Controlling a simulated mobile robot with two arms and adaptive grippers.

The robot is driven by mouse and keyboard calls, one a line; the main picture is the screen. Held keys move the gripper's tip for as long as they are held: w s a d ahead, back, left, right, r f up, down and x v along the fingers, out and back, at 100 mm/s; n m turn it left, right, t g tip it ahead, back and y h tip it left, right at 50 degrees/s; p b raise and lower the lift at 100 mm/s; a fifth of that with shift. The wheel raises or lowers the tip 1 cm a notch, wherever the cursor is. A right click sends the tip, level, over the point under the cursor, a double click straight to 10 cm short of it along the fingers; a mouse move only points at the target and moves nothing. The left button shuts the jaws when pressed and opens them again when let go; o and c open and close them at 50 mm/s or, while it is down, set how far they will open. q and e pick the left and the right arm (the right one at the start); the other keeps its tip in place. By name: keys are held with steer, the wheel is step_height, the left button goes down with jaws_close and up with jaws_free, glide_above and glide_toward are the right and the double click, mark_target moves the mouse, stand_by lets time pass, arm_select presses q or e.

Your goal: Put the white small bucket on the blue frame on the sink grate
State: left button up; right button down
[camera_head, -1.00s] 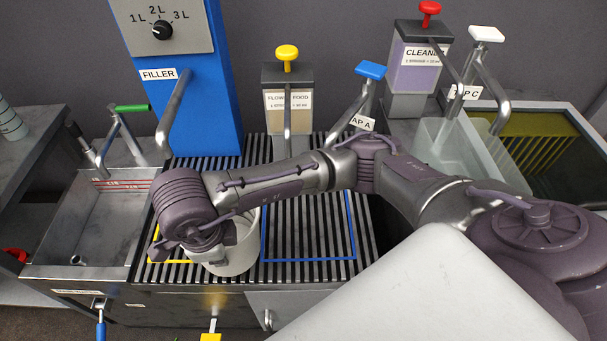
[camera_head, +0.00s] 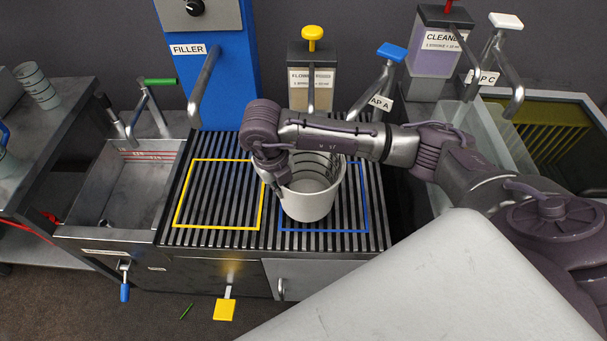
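The white small bucket (camera_head: 309,203) is upright at the blue frame (camera_head: 358,205) on the sink grate (camera_head: 220,238). It covers the left part of the frame. I cannot tell whether its base touches the grate. My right gripper (camera_head: 277,183) is at the bucket's left rim, pointing down, with my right arm reaching over from the right. Its fingers are mostly hidden by the wrist and the bucket wall, so their grip is not clear. My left gripper is not in view.
The yellow frame (camera_head: 218,228) on the grate's left is empty. The blue filler (camera_head: 223,85) and the flower food dispenser (camera_head: 313,80) stand behind the grate. A metal sink (camera_head: 120,190) lies left. A clear container (camera_head: 478,140) stands right.

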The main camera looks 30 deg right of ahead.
steer(key=d+f, duration=0.1)
steer(key=d, duration=0.1)
steer(key=w+d+f+p, duration=0.1)
steer(key=d, duration=0.3)
steer(key=shift+w+d+f, duration=0.15)
steer(key=shift+w+f, duration=0.1)
steer(key=shift+f, duration=0.5)
steer(key=shift+f, duration=0.2)
steer(key=c, duration=1.3)
jaws_free()
